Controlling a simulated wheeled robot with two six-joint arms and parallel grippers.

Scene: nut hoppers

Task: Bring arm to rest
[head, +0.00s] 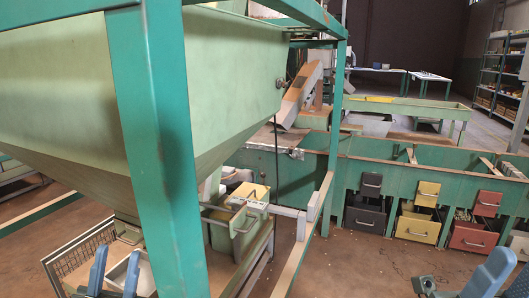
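My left gripper (119,256) shows at the bottom left, its two blue fingers pointing up with a gap between them. It is open, and I see nothing held in it. Behind it are a wire basket (75,256) and a pale tray. At the bottom right, blue parts of my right gripper (503,268) show, partly cut off by the frame edge. Whether its fingers are apart or closed is unclear.
A large green hopper (215,75) on a teal frame (160,130) fills the left, its post close to my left gripper. On the right, a green bench holds black (365,218), yellow (418,228) and red (474,236) drawers. Brown floor (365,265) is open between.

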